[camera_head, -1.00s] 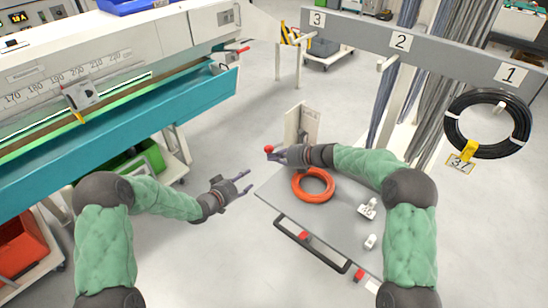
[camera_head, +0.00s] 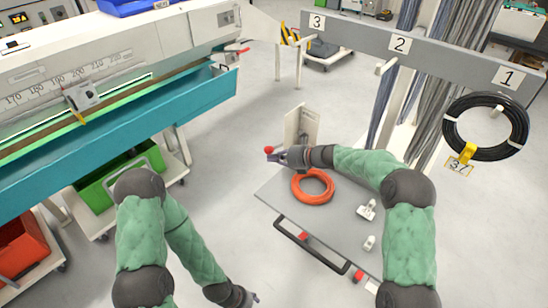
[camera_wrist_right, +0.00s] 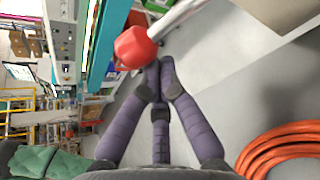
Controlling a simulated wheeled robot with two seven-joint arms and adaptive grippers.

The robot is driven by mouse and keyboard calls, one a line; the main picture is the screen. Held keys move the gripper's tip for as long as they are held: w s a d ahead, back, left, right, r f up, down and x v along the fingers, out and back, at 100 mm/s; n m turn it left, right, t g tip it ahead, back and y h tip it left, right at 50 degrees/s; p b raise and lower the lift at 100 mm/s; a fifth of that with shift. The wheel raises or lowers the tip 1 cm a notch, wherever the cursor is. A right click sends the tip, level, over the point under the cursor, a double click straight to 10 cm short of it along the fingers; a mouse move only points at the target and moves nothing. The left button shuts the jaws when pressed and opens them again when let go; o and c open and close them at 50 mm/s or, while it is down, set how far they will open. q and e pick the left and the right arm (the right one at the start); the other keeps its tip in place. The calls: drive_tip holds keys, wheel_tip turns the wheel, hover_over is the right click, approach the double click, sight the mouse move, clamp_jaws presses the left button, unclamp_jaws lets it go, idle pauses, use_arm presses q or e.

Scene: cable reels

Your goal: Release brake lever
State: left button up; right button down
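A lever with a red knob (camera_head: 268,149) stands at the far left corner of the grey cart top (camera_head: 330,235). In the right wrist view the red knob (camera_wrist_right: 133,47) sits on a pale metal rod. My right gripper (camera_head: 272,157) is right at the knob. In the wrist view its fingers (camera_wrist_right: 158,70) converge with tips together, just beside the knob and not around it; I cannot tell whether they touch it. My left gripper (camera_head: 250,299) is low at the bottom edge of the head view, largely cut off, away from the lever.
An orange cable coil (camera_head: 313,187) lies on the cart top, near small white fittings (camera_head: 367,209). The cart has a black handle (camera_head: 310,246) at its front. A black cable reel (camera_head: 450,135) hangs at the right. A teal-edged measuring bench (camera_head: 190,110) fills the left.

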drive_tip(key=shift+m+g+y, duration=0.6)
drive_tip(key=shift+m, duration=0.3)
drive_tip(key=r+p, duration=0.1)
drive_tip(key=p, duration=0.2)
drive_tip(key=w+d+r+p, duration=0.1)
drive_tip(key=r+p, duration=0.1)
drive_tip(key=p, duration=0.1)
drive_tip(key=w+r+p, duration=0.1)
drive_tip(key=r+p, duration=0.1)
drive_tip(key=p, duration=0.1)
drive_tip(key=shift+d+r, duration=0.2)
drive_tip(key=shift+d, duration=0.05)
